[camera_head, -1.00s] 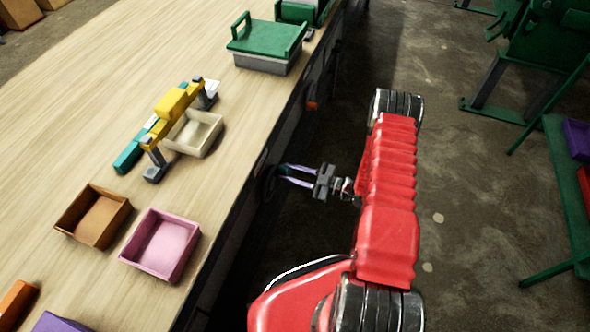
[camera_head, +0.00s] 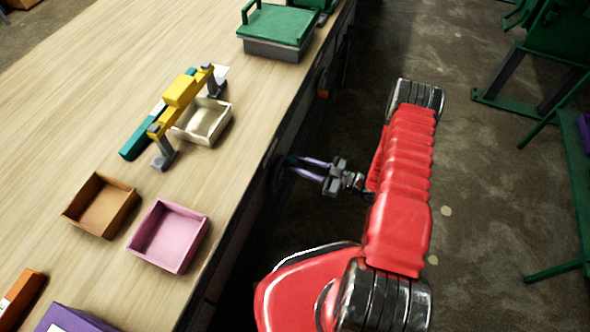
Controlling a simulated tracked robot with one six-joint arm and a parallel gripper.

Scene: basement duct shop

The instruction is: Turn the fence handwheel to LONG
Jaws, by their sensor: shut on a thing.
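The fence handwheel (camera_head: 274,174) is a dark round shape on the front side of the bench, in shadow and hard to make out. My gripper (camera_head: 290,164) has purple-tinted fingers and reaches left to the bench front. Its fingertips are shut on the handwheel at its near side. My fingers and the shadow hide part of the wheel. No LONG mark or pointer can be read, so the wheel's setting cannot be told.
The wooden bench (camera_head: 70,120) carries a brown tray (camera_head: 84,221), a pink tray (camera_head: 192,246), a cream tray (camera_head: 222,126), a yellow-and-grey gantry (camera_head: 181,89) and a green-topped scale-like device (camera_head: 277,25). Green frames (camera_head: 551,40) stand right. Floor between is clear.

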